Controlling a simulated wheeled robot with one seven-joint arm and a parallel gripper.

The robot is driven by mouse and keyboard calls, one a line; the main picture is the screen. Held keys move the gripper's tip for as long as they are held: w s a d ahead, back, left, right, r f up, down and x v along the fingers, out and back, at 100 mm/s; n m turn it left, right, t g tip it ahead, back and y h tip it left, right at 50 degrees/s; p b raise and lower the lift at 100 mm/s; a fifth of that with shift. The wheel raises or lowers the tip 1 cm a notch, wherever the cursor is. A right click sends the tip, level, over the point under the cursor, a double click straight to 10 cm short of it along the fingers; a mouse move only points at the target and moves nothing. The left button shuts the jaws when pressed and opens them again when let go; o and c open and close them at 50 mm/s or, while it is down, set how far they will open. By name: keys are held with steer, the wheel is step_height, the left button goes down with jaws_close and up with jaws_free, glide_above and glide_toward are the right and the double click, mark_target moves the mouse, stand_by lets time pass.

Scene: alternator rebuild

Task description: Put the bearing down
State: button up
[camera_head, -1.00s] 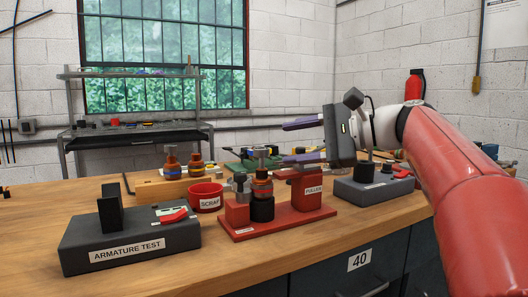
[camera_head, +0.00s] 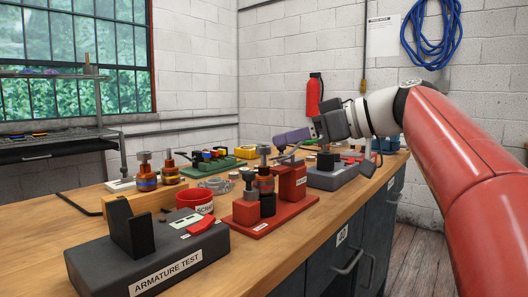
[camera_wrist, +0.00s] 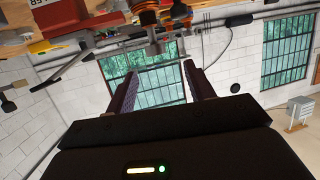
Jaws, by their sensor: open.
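My gripper (camera_head: 284,148) is open, its two purple fingers pointing left above the back of the red puller (camera_head: 292,182). In the wrist view my gripper (camera_wrist: 160,92) shows upside down, with nothing held between its fingers. A copper-banded armature (camera_head: 264,184) stands upright in the puller's black holder, its grey top upward. The same puller area shows at the top of the wrist view, where a grey shaft end (camera_wrist: 153,46) hangs into the picture beyond the fingers. I cannot pick out the bearing for certain; small pale round parts (camera_head: 234,175) lie behind the puller.
The dark armature test block (camera_head: 150,262) stands at the front left, the red scrap bowl (camera_head: 195,198) behind it. Two more armatures (camera_head: 147,180) stand on a wooden block. A grey fixture (camera_head: 332,178) is right of the puller. Bare bench (camera_head: 300,218) runs along the front edge.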

mark_target(263, 146)
steer(key=x, duration=0.4)
steer(key=f+x, duration=0.1)
steer(key=x, duration=0.2)
steer(key=shift+w+f, duration=0.1)
steer(key=shift+w, duration=0.2)
steer(key=c, duration=1.1)
